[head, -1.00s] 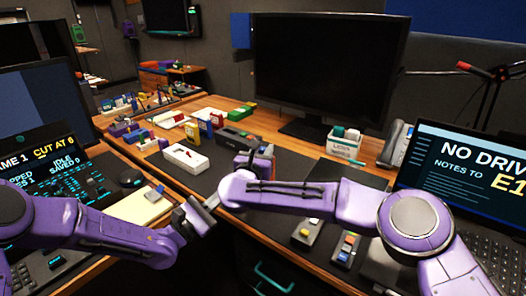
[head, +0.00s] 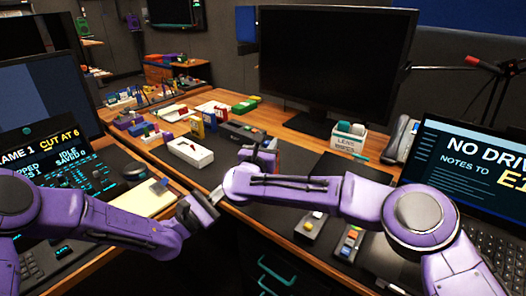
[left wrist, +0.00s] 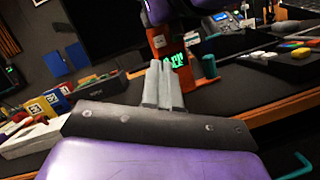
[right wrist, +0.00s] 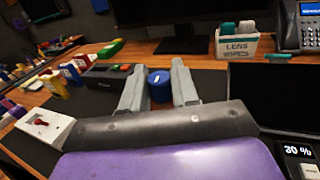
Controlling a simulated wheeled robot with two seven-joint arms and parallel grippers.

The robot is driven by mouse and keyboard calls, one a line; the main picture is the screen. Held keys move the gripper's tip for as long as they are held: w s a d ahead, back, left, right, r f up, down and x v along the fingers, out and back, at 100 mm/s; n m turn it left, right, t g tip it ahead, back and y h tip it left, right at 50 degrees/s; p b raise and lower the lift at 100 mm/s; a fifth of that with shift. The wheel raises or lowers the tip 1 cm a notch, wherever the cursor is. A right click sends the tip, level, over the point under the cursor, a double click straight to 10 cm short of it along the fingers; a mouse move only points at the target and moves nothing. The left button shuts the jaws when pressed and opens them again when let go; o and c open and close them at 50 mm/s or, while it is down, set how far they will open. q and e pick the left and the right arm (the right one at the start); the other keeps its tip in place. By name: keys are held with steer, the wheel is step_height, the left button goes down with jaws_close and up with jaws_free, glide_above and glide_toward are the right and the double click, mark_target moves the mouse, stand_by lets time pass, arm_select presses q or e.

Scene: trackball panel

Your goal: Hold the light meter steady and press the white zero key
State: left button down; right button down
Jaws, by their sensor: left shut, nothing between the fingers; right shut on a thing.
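An orange device with a lit green display (left wrist: 176,60), seemingly the light meter, stands upright in the left wrist view. The left fingers hide part of it. My left gripper (left wrist: 162,88) is shut and empty, pointing toward the device; I cannot tell the gap. It also shows in the head view (head: 213,197), left of the right forearm. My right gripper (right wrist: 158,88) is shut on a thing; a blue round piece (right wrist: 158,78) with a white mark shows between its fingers. In the head view the device is largely hidden by my right arm.
A white box with a red switch (head: 187,153) lies left of the right gripper. A white lens-wipes tub (head: 346,139), large monitor (head: 333,70) and laptop (head: 470,165) stand beyond. Small keyed devices (head: 350,240) lie near the front edge.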

arm_select(q)
steer(key=a+r+n+g+h, duration=0.1)
steer(key=a+r+n+g, duration=0.1)
steer(key=n+g, duration=0.3)
steer(key=w+a+r+n+g+h, duration=0.1)
steer(key=a+n+g, duration=0.4)
steer(key=n, duration=0.7)
steer(key=shift+a+r+g+h, duration=0.2)
steer(key=shift+r+g+h, duration=0.2)
steer(key=shift+g, duration=0.2)
